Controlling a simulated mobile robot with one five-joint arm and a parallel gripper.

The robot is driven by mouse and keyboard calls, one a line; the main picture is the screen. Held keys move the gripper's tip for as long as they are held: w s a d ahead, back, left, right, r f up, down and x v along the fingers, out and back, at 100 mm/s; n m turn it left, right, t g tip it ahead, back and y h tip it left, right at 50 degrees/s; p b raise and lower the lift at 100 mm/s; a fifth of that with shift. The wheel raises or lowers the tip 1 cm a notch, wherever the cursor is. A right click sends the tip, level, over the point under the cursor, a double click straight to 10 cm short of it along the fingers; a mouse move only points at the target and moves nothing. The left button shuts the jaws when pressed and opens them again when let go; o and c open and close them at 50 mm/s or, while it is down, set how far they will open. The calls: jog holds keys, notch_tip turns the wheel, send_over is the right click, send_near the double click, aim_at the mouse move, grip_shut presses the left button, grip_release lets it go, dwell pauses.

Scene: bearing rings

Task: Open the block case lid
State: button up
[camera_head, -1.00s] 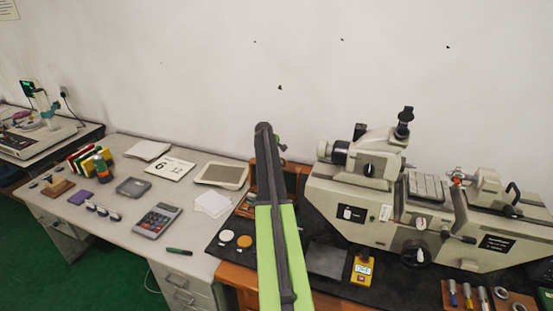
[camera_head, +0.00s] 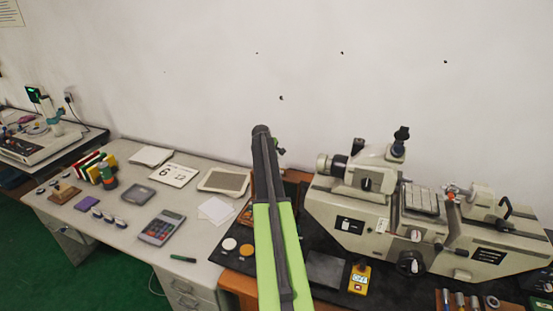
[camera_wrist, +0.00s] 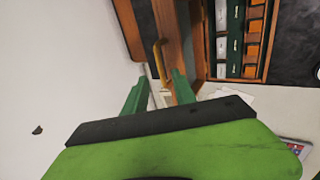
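The block case (camera_wrist: 209,40) is a wooden box. In the wrist view its inside shows, with grey, green and orange blocks in compartments. A wood-framed panel with a dark face, seemingly the lid (camera_wrist: 137,22), stands raised beside it towards the wall. A brass-coloured hook or handle (camera_wrist: 158,58) sticks out near the lid. My gripper (camera_wrist: 158,88) has its two green fingers apart, just below the brass piece. I cannot tell whether they touch it. In the head view my arm hides most of the case (camera_head: 290,188).
A large grey measuring machine (camera_head: 345,212) stands right of my arm. White and orange discs sit on the dark mat. The wall is close behind the case.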

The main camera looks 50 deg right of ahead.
jog(key=p+v, duration=0.5)
jog(key=v, duration=0.4)
jog(key=shift+p, duration=0.3)
